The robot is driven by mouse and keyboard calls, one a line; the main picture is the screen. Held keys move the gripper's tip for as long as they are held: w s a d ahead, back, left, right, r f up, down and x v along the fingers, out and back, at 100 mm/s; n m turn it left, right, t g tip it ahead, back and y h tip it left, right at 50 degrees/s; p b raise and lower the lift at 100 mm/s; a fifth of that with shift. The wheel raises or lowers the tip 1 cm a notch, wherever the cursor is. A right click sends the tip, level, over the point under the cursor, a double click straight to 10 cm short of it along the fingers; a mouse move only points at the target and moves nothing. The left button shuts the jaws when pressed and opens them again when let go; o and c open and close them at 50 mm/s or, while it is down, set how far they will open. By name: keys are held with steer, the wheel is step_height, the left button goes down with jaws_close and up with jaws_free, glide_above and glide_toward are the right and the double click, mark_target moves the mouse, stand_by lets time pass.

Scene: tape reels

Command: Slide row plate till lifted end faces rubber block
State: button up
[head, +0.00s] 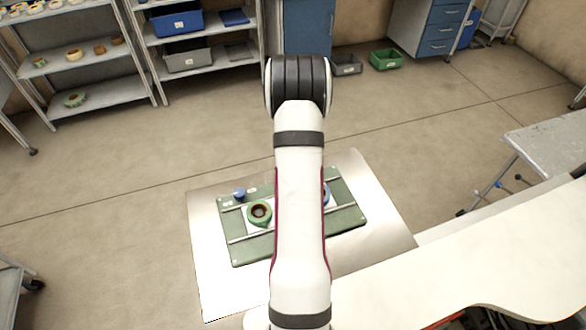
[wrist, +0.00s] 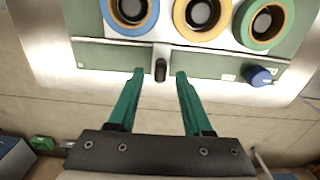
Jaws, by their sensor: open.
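A green board (head: 345,215) lies on a shiny metal sheet. A pale row plate (head: 248,226) shows at the green reel (head: 259,212). In the wrist view, a blue reel (wrist: 130,14), a yellow reel (wrist: 202,16) and a green reel (wrist: 264,22) stand in a row. My gripper (wrist: 159,73) is open, green fingers on either side of a small black upright piece (wrist: 160,70) without visible contact. A blue knob-like piece (wrist: 258,76) stands near the board edge. I cannot tell which piece is the rubber block, nor which plate end is lifted. My arm hides the yellow reel in the head view.
Grey rails (wrist: 110,41) run along the board beside the reels. A white worktop (head: 480,260) lies to the right. Shelves (head: 75,62) with tape reels stand at the back left, and a green bin (head: 386,60) sits on the floor. The floor around the sheet is largely clear.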

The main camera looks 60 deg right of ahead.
steer(key=shift+f, duration=0.6)
steer(key=shift+c, duration=0.3)
jaws_close()
stand_by(0.7)
